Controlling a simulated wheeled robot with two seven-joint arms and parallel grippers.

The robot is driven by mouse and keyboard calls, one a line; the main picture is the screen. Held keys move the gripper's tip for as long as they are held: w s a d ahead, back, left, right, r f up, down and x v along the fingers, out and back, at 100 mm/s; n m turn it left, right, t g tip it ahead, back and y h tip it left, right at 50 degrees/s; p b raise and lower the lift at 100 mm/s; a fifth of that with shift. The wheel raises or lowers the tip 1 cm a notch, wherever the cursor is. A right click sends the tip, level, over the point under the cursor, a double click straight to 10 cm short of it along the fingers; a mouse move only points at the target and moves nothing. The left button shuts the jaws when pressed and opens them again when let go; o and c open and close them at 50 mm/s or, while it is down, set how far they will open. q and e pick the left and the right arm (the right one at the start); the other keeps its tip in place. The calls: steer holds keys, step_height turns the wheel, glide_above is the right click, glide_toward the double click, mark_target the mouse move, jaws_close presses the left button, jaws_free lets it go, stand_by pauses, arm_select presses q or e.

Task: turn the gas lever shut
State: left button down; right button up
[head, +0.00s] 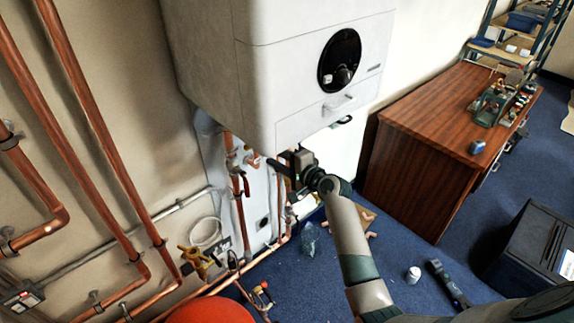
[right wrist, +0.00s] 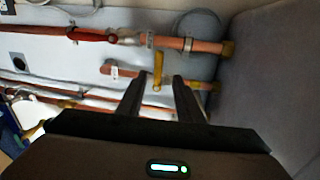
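The gas lever (right wrist: 158,70) is a yellow handle on a copper pipe in the right wrist view. It stands across the line of its pipe. My right gripper (right wrist: 159,88) is open, with its two dark fingers apart. The lever lies just beyond the fingertips, in line with the gap between them; I cannot tell whether they touch. In the head view my right gripper (head: 284,168) is under the boiler (head: 290,70), and the yellow lever is not clearly visible there. My left gripper is not in view.
A red lever (right wrist: 88,35) sits on a neighbouring copper pipe; it also shows in the head view (head: 245,185). Copper pipes (head: 85,120) run along the left wall. A wooden desk (head: 450,130) and a black box (head: 530,250) stand right. Small items lie on the blue floor.

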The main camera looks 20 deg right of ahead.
steer(key=b+v, duration=0.1)
steer(key=v, duration=0.5)
stand_by(0.4)
step_height(320, 180, down, 15)
steer(key=s+n+g+h, duration=0.1)
steer(key=s+g, duration=0.1)
steer(key=s+f+n+g+h+b, duration=0.1)
steer(key=s+f+n+g, duration=0.1)
steer(key=s+f, duration=0.65)
steer(key=s+f+n+g+h+b, duration=0.1)
steer(key=s+f+g, duration=0.15)
steer(key=f, duration=1.05)
steer(key=s+f+n+g+h, duration=0.1)
steer(key=s+f+n, duration=0.1)
steer(key=s+f, duration=0.65)
steer(key=s+a+f+n+g+h+b, duration=0.1)
steer(key=s+f+n+g, duration=0.35)
steer(key=s+f, duration=1.4)
steer(key=s+f+n+g, duration=0.1)
steer(key=s+f+n, duration=0.1)
steer(key=s, duration=1)
steer(key=s+f+n+g+b, duration=0.1)
steer(key=s+f+n, duration=0.2)
steer(key=s, duration=0.9)
steer(key=shift+s+f+n+h, duration=0.25)
steer(key=shift+n+h, duration=0.05)
steer(key=shift+n, duration=0.45)
